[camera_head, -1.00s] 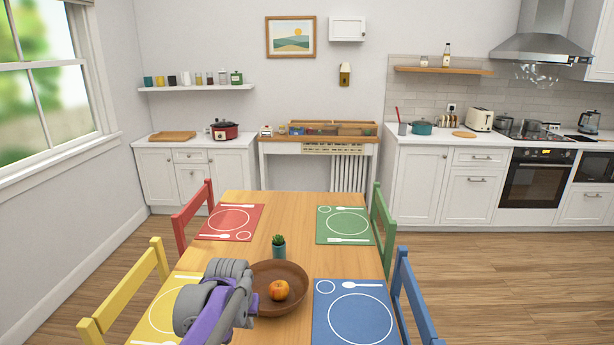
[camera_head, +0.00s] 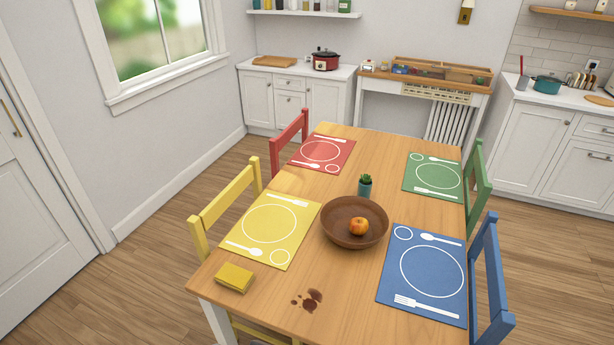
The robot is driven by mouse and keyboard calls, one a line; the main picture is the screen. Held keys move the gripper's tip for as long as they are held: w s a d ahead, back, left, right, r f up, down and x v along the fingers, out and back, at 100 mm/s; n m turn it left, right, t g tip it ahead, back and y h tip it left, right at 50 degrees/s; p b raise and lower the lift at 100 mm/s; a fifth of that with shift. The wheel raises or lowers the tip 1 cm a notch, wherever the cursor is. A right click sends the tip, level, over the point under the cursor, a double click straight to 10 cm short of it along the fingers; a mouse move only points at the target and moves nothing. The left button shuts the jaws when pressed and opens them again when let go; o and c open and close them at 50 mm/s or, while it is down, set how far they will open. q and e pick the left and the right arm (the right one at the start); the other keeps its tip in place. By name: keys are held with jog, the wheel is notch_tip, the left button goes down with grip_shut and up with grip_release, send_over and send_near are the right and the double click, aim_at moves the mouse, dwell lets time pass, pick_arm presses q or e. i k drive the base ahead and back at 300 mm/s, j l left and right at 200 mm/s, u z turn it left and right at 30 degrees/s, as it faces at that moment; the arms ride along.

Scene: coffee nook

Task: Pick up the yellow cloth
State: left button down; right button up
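The yellow cloth (camera_head: 235,278) lies folded on the near left corner of the wooden table (camera_head: 330,285), just in front of the yellow placemat (camera_head: 268,227). Nothing lies on top of it. Neither of my grippers shows in the head view now.
A brown stain (camera_head: 309,300) marks the tabletop right of the cloth. A yellow chair (camera_head: 228,205) and a blue chair (camera_head: 490,280) flank the table. Floor at left is clear.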

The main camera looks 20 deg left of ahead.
aim_at(239, 279)
jog(key=u, duration=1.35)
